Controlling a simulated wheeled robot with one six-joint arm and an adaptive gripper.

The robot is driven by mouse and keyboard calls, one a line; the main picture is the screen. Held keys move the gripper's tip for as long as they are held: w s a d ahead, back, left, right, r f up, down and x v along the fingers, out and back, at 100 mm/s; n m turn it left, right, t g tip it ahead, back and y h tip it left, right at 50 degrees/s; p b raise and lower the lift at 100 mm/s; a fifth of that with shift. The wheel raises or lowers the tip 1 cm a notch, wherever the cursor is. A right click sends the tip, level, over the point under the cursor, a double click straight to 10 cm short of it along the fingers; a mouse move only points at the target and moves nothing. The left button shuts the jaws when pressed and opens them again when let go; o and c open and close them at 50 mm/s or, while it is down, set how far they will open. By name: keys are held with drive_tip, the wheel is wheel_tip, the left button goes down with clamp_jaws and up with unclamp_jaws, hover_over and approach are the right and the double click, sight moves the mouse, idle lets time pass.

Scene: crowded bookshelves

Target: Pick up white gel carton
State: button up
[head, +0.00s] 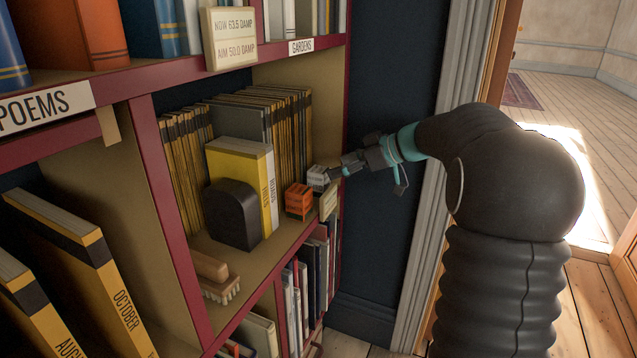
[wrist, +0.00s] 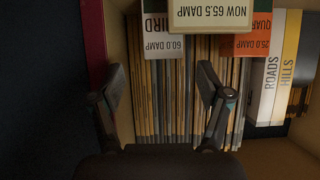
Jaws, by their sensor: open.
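The white gel carton (head: 317,177) stands on the shelf near its right end, beside an orange carton (head: 299,200). In the wrist view, which is upside down, the white carton (wrist: 164,42) shows a "60.0 DAMP" label and the orange carton (wrist: 252,45) a "25.0 DAMP" label. My gripper (head: 338,170) is close by the white carton, at its right in the head view. In the wrist view my gripper (wrist: 161,72) is open, its fingers apart and empty; the carton shows beyond the tips, within their spread. Contact cannot be told.
Thin black-and-yellow volumes (head: 288,120) line the back. A dark bookend (head: 235,214), books (head: 240,160) and a brush (head: 214,277) stand left. The shelf's red upright (wrist: 95,40) is near one finger.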

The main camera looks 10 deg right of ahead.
sight(320, 170)
drive_tip(key=shift+a+r+p+x, duration=0.15)
drive_tip(key=shift+r+x, duration=0.05)
drive_tip(key=shift+x, duration=1.4)
drive_tip(key=shift+a+r+p+x, duration=0.15)
drive_tip(key=shift+x, duration=1.45)
drive_tip(key=shift+c, duration=0.2)
drive_tip(key=c, duration=1.3)
drive_tip(key=shift+o, duration=0.2)
drive_tip(key=shift+s+r, duration=0.1)
